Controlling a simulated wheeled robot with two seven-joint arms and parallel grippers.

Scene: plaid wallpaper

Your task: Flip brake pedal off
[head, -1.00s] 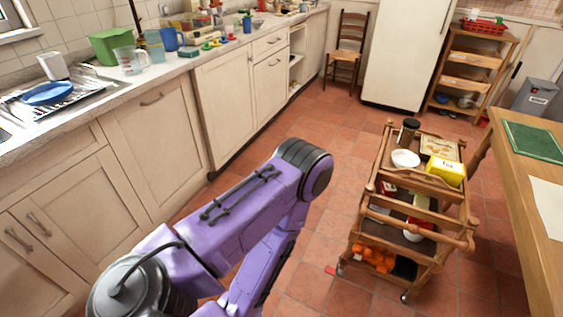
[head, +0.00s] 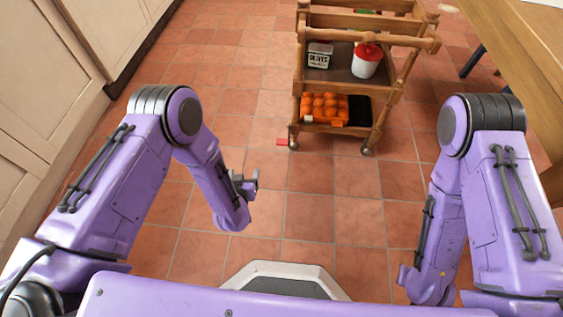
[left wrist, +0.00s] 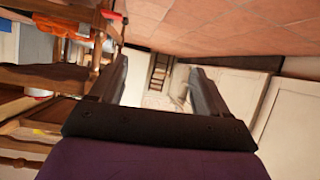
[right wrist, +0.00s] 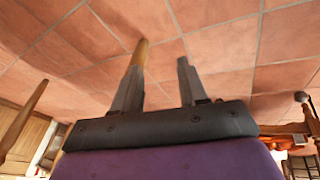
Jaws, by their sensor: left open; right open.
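The brake pedal, a small red tab (head: 283,142), sticks out beside the front left wheel of the wooden cart (head: 372,130), close to the floor. My left gripper (head: 247,180) is open and empty, nearer to me and left of the pedal, clear of the cart. In the left wrist view its two fingers (left wrist: 158,75) are apart with nothing between them, and a red piece (left wrist: 112,15) shows at the upper left by the cart. My right gripper (right wrist: 162,75) is open and empty in the right wrist view; in the head view its fingers are hard to make out.
The cart holds an olives tin (head: 319,55), a red-lidded white jar (head: 366,62) and orange items (head: 325,106). A wooden table (head: 525,70) stands at the right. Cabinets (head: 45,90) line the left. Tiled floor (head: 310,205) before the cart is clear.

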